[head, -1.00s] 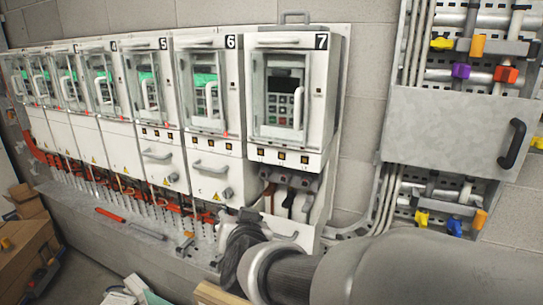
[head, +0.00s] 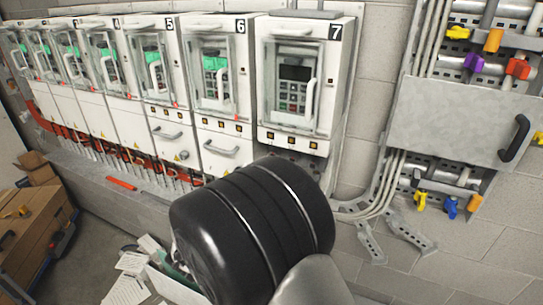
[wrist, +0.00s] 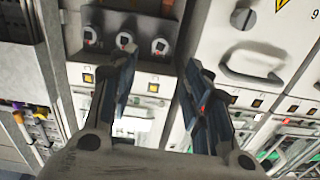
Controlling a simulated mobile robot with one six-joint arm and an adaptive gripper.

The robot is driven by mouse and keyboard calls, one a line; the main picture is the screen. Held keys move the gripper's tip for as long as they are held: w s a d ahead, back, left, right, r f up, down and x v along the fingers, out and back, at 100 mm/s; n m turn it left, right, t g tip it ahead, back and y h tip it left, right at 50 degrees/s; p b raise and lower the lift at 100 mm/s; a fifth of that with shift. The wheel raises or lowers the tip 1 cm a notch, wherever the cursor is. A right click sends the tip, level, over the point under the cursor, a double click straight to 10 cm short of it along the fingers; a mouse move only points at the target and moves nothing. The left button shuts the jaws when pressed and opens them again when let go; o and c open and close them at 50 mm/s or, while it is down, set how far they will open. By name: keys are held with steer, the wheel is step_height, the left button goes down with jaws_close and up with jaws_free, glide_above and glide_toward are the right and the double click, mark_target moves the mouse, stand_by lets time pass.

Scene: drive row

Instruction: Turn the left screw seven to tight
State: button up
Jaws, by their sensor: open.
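Drive unit 7 (head: 297,85) stands at the right end of the row in the head view; my arm covers the area below it. The wrist view looks upside down against the head view. It shows three round screw heads, the picture-left one (wrist: 89,38), the middle one (wrist: 124,40) and the picture-right one (wrist: 159,46), in a grey recess. With the flip, the picture-right one appears to be the left screw. My gripper (wrist: 160,72) is open and empty, its fingers spread below and either side of that screw. I cannot tell the distance. The head view hides my gripper.
Drive unit 6 (head: 216,75) stands left of unit 7. A box with a handle (wrist: 245,65) is close to my picture-right finger. Right of unit 7 are cables and a grey wall panel (head: 455,125) with a black handle. Cardboard boxes (head: 35,215) stand on the floor at left.

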steer(key=p+x, duration=0.1)
steer(key=x, duration=1)
steer(key=shift+c, duration=0.5)
jaws_close()
